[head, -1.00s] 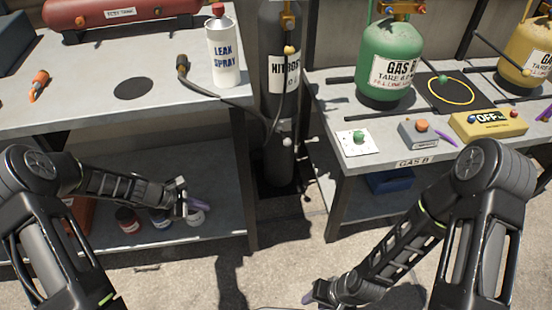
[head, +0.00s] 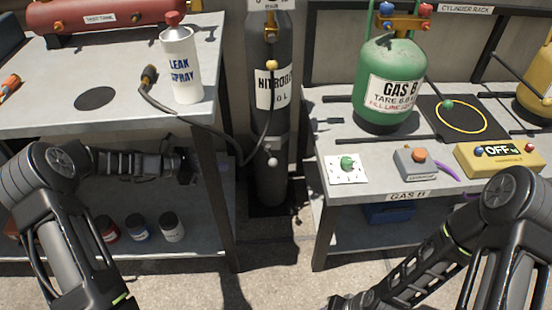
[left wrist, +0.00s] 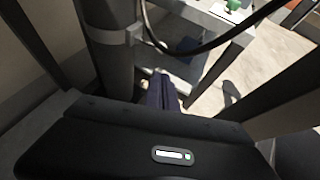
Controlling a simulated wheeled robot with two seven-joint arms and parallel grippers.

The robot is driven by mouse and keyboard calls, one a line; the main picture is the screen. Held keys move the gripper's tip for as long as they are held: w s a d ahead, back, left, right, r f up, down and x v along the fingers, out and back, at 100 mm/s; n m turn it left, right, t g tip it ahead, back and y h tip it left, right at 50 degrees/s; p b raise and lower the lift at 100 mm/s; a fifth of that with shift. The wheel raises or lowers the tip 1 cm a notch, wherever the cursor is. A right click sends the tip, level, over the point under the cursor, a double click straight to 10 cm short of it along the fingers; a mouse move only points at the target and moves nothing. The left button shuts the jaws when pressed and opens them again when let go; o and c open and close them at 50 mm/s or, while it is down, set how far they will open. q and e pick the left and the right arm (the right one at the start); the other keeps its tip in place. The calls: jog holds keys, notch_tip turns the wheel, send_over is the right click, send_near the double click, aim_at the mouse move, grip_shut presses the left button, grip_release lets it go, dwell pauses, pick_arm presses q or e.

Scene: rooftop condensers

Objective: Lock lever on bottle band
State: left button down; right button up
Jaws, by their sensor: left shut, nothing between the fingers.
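The dark nitrogen bottle (head: 270,120) stands upright between the two benches. A pale round knob (head: 272,160) shows low on its front; whether this is the lever's end I cannot tell. In the left wrist view the bottle (left wrist: 108,65) stands at upper left with a grey band (left wrist: 112,36) around it. My left gripper (head: 192,165) is under the left bench's top, left of the bottle and apart from it. Its fingers (left wrist: 163,92) are shut and empty in the left wrist view. My right gripper (head: 338,302) is at the bottom edge, mostly cut off.
The left bench leg (head: 217,190) stands between my left gripper and the bottle. A black hose (head: 205,123) hangs from the left bench to the bottle. Several jars (head: 138,228) stand on the lower shelf. The right bench (head: 325,190) stands close right of the bottle.

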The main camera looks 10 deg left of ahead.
pick_arm(q)
jog(key=shift+d, duration=0.1)
jog(key=shift+w, duration=0.1)
jog(key=b, duration=0.5)
send_near(271, 158)
jog(key=d+f, duration=0.4)
jog(key=shift+w+d+r, duration=0.2)
jog(key=shift+w+r, duration=0.1)
jog(key=shift+w, duration=0.1)
